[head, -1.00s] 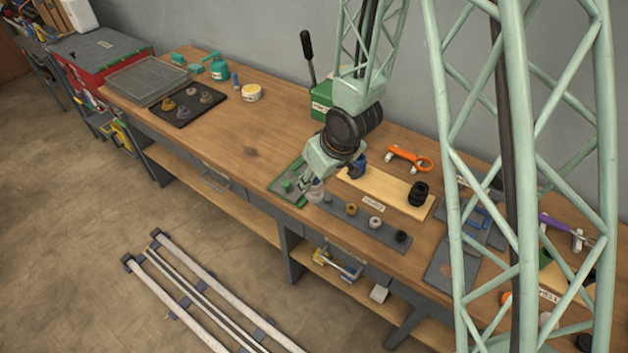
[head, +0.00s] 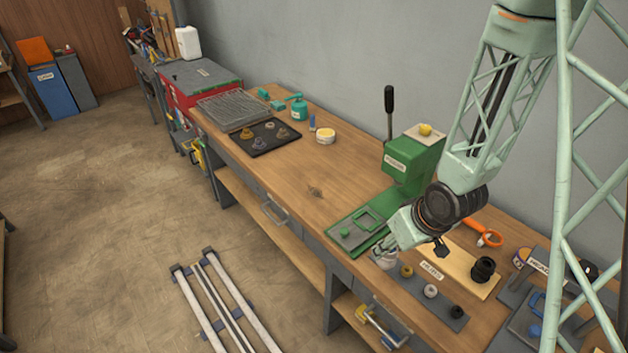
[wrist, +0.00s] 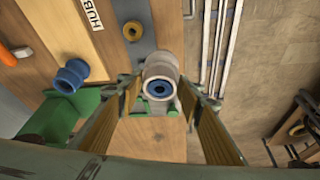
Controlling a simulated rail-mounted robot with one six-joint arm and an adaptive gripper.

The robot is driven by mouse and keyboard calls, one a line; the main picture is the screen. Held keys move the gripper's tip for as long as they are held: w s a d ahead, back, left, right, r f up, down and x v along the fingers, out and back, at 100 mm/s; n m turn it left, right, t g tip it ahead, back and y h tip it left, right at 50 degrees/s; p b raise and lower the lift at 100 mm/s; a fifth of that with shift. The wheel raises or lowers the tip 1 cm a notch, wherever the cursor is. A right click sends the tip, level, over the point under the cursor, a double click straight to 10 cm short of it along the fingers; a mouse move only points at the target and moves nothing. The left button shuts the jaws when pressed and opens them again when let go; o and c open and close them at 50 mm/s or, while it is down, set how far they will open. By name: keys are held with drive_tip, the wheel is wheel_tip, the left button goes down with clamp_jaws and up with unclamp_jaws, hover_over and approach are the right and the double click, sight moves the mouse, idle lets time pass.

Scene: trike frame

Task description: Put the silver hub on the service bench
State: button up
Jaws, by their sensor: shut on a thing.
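My gripper (wrist: 160,98) is shut on the silver hub (wrist: 159,86), a pale round piece with a blue-ringed bore, which sits between the two fingers in the wrist view. In the head view the held hub (head: 384,261) shows under my gripper (head: 388,252), by the left end of the grey hub strip (head: 418,292). A gap between the hub and the bench is hard to judge. A long wooden workbench (head: 300,170) runs along the wall; no label marks it as the service bench.
A brass hub (head: 406,271), a pale hub (head: 431,291) and a black hub (head: 457,311) stand on the strip. A green press (head: 412,165) with an upright lever is close behind my gripper. White rails (head: 205,305) lie on the floor.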

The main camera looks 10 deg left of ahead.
drive_tip(key=shift+s+d+f+b, duration=0.3)
drive_tip(key=shift+s+d, duration=0.45)
drive_tip(key=shift+d, duration=0.3)
drive_tip(key=shift+s+d+f+b, duration=0.25)
drive_tip(key=shift+s+d, duration=0.5)
drive_tip(key=shift+d, duration=0.25)
drive_tip(key=shift+d, duration=0.2)
